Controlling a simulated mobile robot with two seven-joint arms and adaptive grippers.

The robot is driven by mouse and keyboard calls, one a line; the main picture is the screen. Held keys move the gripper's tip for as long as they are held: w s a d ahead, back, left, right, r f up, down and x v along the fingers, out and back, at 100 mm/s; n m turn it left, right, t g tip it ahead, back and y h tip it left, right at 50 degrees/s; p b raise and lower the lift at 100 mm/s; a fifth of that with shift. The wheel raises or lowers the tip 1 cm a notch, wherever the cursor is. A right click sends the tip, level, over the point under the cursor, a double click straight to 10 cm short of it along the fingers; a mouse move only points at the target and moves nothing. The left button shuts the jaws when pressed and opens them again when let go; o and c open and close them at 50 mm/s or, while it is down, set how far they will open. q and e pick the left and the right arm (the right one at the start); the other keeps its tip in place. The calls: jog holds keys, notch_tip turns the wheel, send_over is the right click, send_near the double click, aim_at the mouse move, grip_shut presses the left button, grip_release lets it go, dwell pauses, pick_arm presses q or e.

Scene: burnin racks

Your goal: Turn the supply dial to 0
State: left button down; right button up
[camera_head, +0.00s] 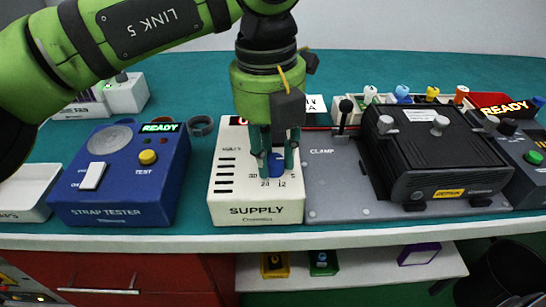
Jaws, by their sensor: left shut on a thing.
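The supply (256,211) is a cream box on the teal bench, marked SUPPLY on its front. Its blue dial (277,166) is on the right half of its top face, with the marks 24 and 12 visible below it. My left gripper (275,172) points straight down over the supply, with its teal fingers shut on the dial. The fingers hide part of the dial, so its pointer setting cannot be read. The red display at the back of the supply is mostly hidden by my gripper. My right gripper is not in view.
A blue strap tester (120,205) stands left of the supply, with a white tray (25,190) beyond it. A grey clamp plate (330,195) with a black ribbed unit (435,150) sits close on the right. A dark box (525,165) stands at far right.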

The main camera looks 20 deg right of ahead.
aim_at(269, 160)
pick_arm(q)
jog(key=shift+s+f+n+b, duration=0.1)
jog(key=shift+n+b, duration=0.75)
jog(key=shift+n, duration=1.05)
jog(key=c, duration=1)
grip_release()
jog(key=shift+o, duration=0.2)
notch_tip(269, 160, up, 12)
jog(key=shift+a, duration=0.3)
